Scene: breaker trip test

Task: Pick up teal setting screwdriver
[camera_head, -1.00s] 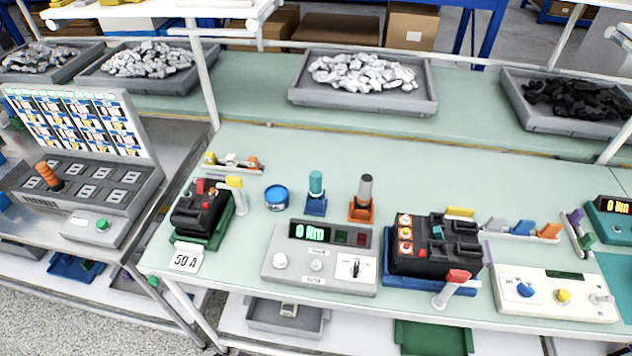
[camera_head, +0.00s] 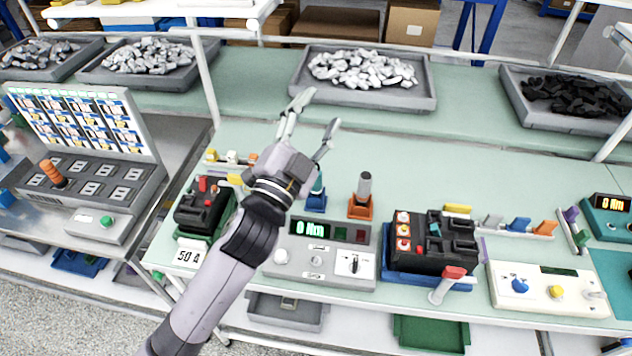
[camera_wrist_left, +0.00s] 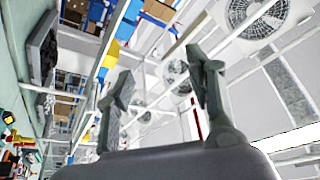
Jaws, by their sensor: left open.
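The teal setting screwdriver (camera_head: 317,182) stands upright in a blue holder (camera_head: 312,200) on the green bench, behind the grey tester. My left gripper and forearm cover its top and left side in the head view. My left gripper (camera_head: 318,112) is open and empty, raised above the bench, its fingers pointing up and away. In the left wrist view its two fingers (camera_wrist_left: 160,95) are spread with nothing between them. The left wrist view does not show the screwdriver. My right gripper is not in view.
A grey-handled screwdriver in an orange holder (camera_head: 361,204) stands just right of the teal one. The grey tester (camera_head: 300,262) is in front. A breaker on a blue base (camera_head: 432,245) is to the right. Trays of metal pieces (camera_head: 362,98) line the back.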

